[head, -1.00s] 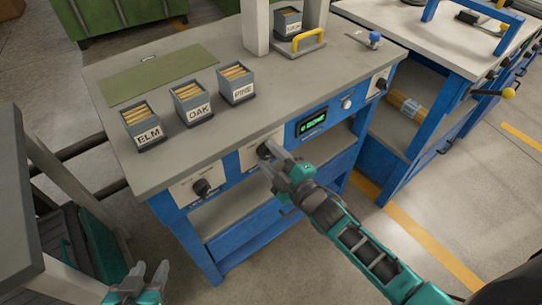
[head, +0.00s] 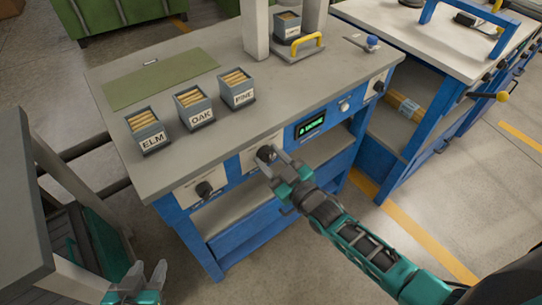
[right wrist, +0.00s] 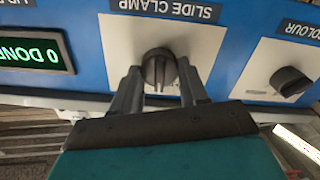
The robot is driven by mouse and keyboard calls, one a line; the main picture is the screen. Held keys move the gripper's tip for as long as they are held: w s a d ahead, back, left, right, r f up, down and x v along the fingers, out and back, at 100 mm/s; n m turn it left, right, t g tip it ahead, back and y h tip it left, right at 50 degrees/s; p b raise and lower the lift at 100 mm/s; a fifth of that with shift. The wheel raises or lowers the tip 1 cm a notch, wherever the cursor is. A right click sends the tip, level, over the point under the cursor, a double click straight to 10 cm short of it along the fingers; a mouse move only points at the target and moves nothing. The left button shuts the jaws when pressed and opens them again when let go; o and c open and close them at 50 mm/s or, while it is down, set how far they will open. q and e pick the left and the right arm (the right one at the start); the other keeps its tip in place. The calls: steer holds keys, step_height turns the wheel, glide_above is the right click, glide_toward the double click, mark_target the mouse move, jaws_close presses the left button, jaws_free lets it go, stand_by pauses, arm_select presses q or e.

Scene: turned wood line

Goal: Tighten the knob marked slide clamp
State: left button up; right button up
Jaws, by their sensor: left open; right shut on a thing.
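The slide clamp knob (head: 266,153) is a dark round knob on a pale plate on the blue front of the bench. In the right wrist view its label reads SLIDE CLAMP upside down, and the knob (right wrist: 160,68) has a ridge pointing roughly up and down the picture. My right gripper (head: 275,164) is shut on this knob; in the wrist view its two fingers (right wrist: 160,85) lie on either side of it. My left gripper (head: 149,268) is open and empty, low at the left, away from the bench.
A dark colour knob (head: 203,188) sits left of the clamp knob, and a green display (head: 311,126) right of it; in the wrist view it reads 0 DONE. Boxes marked ELM (head: 147,132), OAK (head: 194,107) and PINE (head: 237,90) stand on the bench top (head: 270,100).

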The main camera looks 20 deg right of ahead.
steer(key=m, duration=0.4)
steer(key=shift+d+m, duration=0.1)
steer(key=shift+m, duration=2.7)
steer(key=o, duration=1.1)
steer(key=shift+c, duration=0.2)
steer(key=p+v, duration=0.1)
steer(key=v, duration=1.2)
